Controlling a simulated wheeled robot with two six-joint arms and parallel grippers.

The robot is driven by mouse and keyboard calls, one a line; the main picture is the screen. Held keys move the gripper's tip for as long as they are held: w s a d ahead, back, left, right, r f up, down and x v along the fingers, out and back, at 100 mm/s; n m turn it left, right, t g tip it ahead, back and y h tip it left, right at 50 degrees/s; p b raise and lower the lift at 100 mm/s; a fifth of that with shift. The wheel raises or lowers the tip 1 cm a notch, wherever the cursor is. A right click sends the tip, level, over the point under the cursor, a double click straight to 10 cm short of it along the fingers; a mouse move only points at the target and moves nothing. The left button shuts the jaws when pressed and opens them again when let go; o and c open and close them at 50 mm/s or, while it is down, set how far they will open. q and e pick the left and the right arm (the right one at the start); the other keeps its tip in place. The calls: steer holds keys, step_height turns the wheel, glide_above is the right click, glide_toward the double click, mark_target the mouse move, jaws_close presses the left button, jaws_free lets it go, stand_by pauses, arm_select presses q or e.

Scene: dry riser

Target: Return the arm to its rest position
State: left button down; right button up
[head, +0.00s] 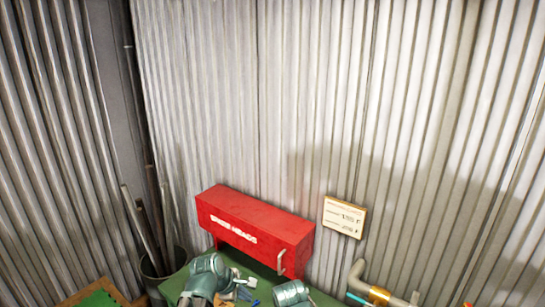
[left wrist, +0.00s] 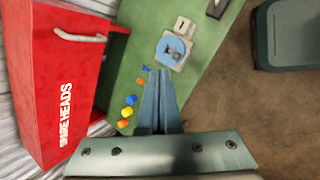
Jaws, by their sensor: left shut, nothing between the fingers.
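My left gripper (left wrist: 160,74) shows in the left wrist view, its two blue-grey fingers together with nothing between them. It is over the green bench top (left wrist: 127,62), beside several small orange, yellow and blue pieces (left wrist: 127,112). In the head view, teal-grey parts of my arm show at the bottom edge, and I cannot make out the fingertips there. The red box marked SPARE HEADS (head: 250,222) stands against the corrugated wall; it also fills the left of the left wrist view (left wrist: 60,100). My right gripper is not in view.
A light plate with a round blue part (left wrist: 172,50) lies on the bench beyond my fingertips. A bin with long bars (head: 160,275) stands left of the bench. A label board (head: 344,216) hangs on the wall. Pipes (head: 365,287) show at lower right. Brown floor lies right of the bench.

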arm_select(q)
steer(key=s+a+f+m+g+y, duration=0.35)
steer(key=s+a+m, duration=0.6)
steer(key=m, duration=0.65)
steer(key=s+d+f+m+y+b, duration=0.1)
steer(key=s+d+f+m+b, duration=0.1)
steer(key=d+f+b, duration=0.3)
steer(key=s+d+f+m+y+b, duration=0.1)
steer(key=s+d+f+m+b, duration=0.1)
steer(key=s+d+f+b, duration=0.2)
steer(key=shift+s+d+f+g+b, duration=0.25)
steer(key=shift+d+f+g+b, duration=0.2)
steer(key=shift+d+f+b, duration=0.55)
steer(key=shift+d+r, duration=0.2)
steer(key=shift+r, duration=0.05)
